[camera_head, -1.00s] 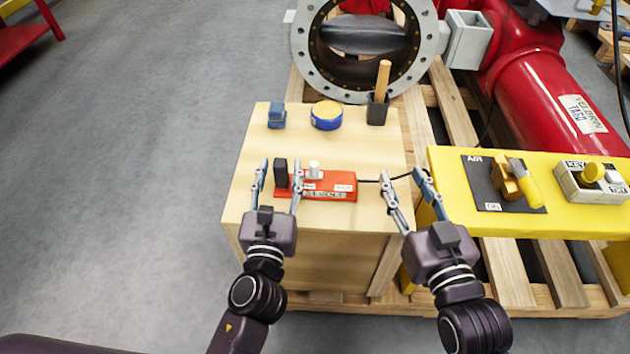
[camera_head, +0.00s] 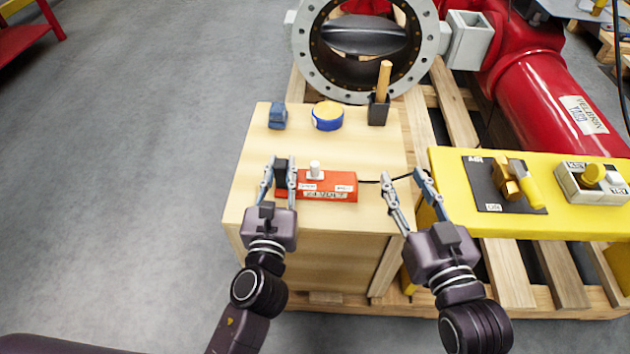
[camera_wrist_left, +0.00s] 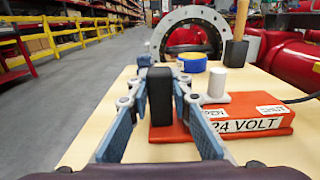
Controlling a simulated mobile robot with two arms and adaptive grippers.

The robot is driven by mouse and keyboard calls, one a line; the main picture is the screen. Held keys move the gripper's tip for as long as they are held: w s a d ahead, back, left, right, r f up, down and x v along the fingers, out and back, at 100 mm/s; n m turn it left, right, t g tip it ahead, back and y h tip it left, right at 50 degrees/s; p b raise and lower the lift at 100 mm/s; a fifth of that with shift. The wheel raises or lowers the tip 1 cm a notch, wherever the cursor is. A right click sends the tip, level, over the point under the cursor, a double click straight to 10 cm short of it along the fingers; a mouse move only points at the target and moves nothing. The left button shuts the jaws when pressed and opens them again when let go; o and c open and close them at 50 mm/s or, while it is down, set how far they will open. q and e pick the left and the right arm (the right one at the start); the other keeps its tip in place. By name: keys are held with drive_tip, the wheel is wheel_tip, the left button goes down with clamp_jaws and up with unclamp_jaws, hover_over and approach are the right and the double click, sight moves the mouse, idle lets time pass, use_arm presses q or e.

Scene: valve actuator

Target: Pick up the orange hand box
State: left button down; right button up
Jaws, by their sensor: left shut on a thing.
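The orange hand box (camera_head: 330,187) lies on the wooden box top, with a white knob, white labels and a black upright block (camera_head: 281,171) at its left end. In the left wrist view the orange hand box (camera_wrist_left: 247,117) shows a "24 VOLT" label, and the black block (camera_wrist_left: 160,96) stands between my fingers. My left gripper (camera_head: 278,174) is shut on the black block. My right gripper (camera_head: 402,178) is open and empty, right of the hand box near the cable.
A blue block (camera_head: 277,116), a blue and yellow roll (camera_head: 327,116) and a black holder with a wooden handle (camera_head: 378,105) stand behind. A black cable (camera_head: 371,181) runs right from the hand box. A yellow bench (camera_head: 450,170) stands at the right.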

use_arm(q)
drive_tip(key=shift+r, duration=0.1)
wheel_tip(320, 180, up, 9)
drive_tip(key=shift+f, duration=4.15)
drive_tip(key=shift+f, duration=0.65)
use_arm(e)
drive_tip(key=shift+c, duration=0.4)
